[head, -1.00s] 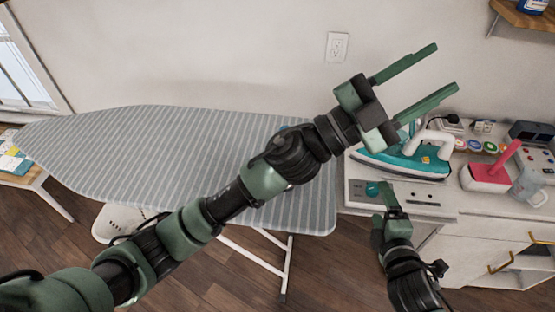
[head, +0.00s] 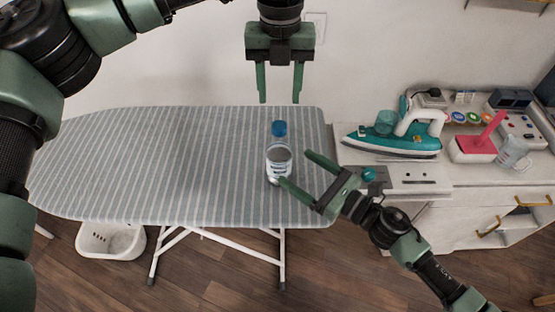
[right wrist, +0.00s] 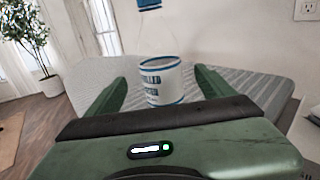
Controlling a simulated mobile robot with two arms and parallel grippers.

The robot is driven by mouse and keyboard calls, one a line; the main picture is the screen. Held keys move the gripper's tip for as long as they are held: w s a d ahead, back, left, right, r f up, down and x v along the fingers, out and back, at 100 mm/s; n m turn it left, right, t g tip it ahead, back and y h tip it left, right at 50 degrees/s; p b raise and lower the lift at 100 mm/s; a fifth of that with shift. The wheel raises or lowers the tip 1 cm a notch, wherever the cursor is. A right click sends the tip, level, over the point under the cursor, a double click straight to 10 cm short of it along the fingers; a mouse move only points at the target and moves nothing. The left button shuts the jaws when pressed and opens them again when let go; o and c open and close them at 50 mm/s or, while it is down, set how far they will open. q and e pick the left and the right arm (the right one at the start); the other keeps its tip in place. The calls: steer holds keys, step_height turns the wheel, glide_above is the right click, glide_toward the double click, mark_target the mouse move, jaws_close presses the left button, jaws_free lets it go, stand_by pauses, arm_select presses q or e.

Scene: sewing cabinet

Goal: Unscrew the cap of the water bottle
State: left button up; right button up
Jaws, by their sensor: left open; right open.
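A clear water bottle (head: 279,160) with a blue cap (head: 279,129) stands upright on the striped ironing board (head: 150,180), near its right end. The cap is on the bottle. My left gripper (head: 281,101) is open and empty, pointing down above the cap and apart from it. My right gripper (head: 296,168) is open, with its fingers at the right side of the bottle's lower part.
A teal iron (head: 395,135) stands on the white cabinet (head: 455,205) at the right, with a pink-and-white item (head: 480,145) and a clear jug (head: 513,153) beside it. A white basket (head: 110,240) is under the board. The board's left part is clear.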

mark_target(289, 162)
steer(key=x, duration=0.6)
steer(key=shift+w+a, duration=0.25)
steer(key=shift+w, duration=0.05)
